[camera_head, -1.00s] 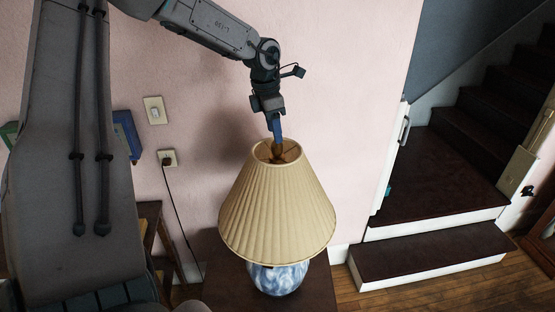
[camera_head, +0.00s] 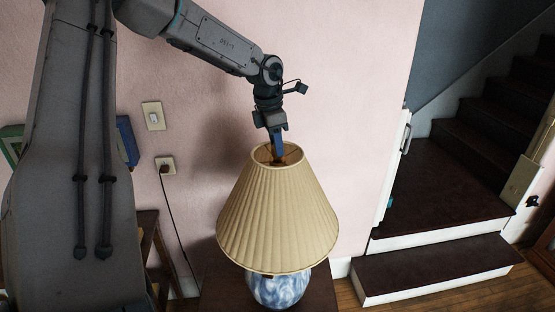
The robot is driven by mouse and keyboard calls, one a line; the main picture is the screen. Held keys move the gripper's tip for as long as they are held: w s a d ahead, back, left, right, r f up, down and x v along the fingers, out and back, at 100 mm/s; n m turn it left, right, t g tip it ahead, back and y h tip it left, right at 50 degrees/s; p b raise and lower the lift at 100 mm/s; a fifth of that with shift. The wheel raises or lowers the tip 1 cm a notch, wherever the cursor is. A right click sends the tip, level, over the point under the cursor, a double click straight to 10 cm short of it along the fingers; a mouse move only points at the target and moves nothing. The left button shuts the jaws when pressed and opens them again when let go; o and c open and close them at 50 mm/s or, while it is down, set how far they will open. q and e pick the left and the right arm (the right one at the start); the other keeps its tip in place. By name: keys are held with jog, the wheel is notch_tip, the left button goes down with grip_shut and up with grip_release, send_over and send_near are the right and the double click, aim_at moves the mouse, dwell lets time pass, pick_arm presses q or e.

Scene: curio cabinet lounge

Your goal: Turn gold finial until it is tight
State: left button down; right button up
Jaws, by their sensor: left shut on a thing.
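A table lamp with a pleated beige shade (camera_head: 278,220) and a blue-and-white base (camera_head: 280,290) stands upright on a dark side table (camera_head: 225,292). My left gripper (camera_head: 277,158) points straight down into the open top of the shade. Its blue fingers are shut at the centre of the shade's top opening, where the gold finial sits. The finial itself is mostly hidden by the fingers and the shade rim. My right gripper is not in view.
A light switch (camera_head: 153,116) and an outlet (camera_head: 165,165) with a black cord are on the pink wall to the left. Dark steps (camera_head: 430,265) rise at the right. A wooden piece of furniture (camera_head: 150,245) stands left of the lamp.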

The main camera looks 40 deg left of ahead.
pick_arm(q)
jog(key=m, duration=0.2)
jog(key=m+b, duration=0.1)
jog(key=m, duration=0.2)
jog(key=shift+f+m+g+h, duration=0.1)
jog(key=shift+m+g+h, duration=0.2)
jog(key=m+g+b, duration=0.1)
jog(key=m, duration=0.5)
jog(key=shift+w, duration=0.1)
jog(key=m+b, duration=0.1)
jog(key=m, duration=0.4)
jog(key=shift+f+g, duration=0.1)
jog(key=shift+g, duration=0.3)
jog(key=m, duration=0.5)
jog(key=shift+w+m+g+b, duration=0.15)
jog(key=shift+m+g+b, duration=0.15)
jog(key=c, duration=1.2)
grip_release()
